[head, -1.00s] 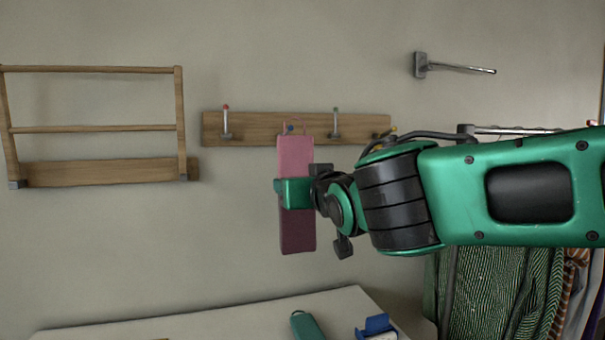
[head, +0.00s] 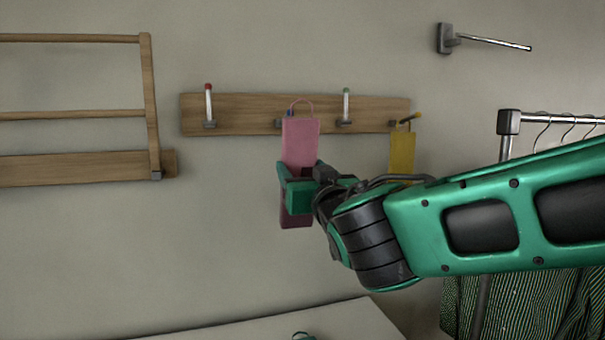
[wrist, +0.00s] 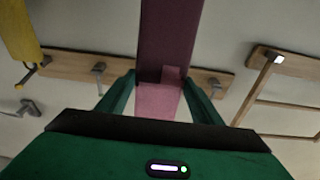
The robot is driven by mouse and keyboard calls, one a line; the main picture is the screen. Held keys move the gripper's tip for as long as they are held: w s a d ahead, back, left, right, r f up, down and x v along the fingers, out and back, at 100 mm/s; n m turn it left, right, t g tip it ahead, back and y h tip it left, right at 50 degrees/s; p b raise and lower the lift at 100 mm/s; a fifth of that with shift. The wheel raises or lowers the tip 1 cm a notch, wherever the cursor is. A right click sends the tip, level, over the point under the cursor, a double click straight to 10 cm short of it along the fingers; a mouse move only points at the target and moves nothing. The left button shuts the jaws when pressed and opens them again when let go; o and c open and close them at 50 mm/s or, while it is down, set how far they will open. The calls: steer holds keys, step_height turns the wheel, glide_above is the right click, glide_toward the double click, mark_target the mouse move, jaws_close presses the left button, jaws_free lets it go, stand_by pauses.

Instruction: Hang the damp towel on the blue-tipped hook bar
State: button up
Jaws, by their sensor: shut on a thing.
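The pink towel (head: 300,141) is a flat upright strip with a thin loop at its top. My gripper (head: 297,187) is shut on it at about mid-height; the wrist view also shows the towel (wrist: 169,40) between the fingers. The wooden hook bar (head: 245,114) is on the wall behind. The blue-tipped hook (head: 290,113) shows just above the towel's top left edge, inside the loop's outline. Most of that hook is hidden by the towel. I cannot tell whether the loop is around it or in front of it.
The same bar has a red-tipped hook (head: 209,104), a green-tipped hook (head: 346,106) and an orange-tipped hook holding a yellow towel (head: 402,152). A wooden rack (head: 150,105) is at left, a metal wall arm (head: 490,42) at upper right, a clothes rail (head: 545,119) at right.

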steer(key=shift+w+a+f, duration=0.1)
steer(key=shift+w+a, duration=0.2)
steer(key=shift+w, duration=0.45)
steer(key=shift+w+a, duration=0.3)
steer(key=shift+w, duration=0.4)
steer(key=w+a+f, duration=0.2)
steer(key=w+a, duration=0.1)
steer(key=w, duration=0.7)
steer(key=shift+w+f, duration=0.3)
steer(key=shift+w, duration=0.1)
steer(key=shift+f, duration=0.1)
stand_by(0.4)
stand_by(0.4)
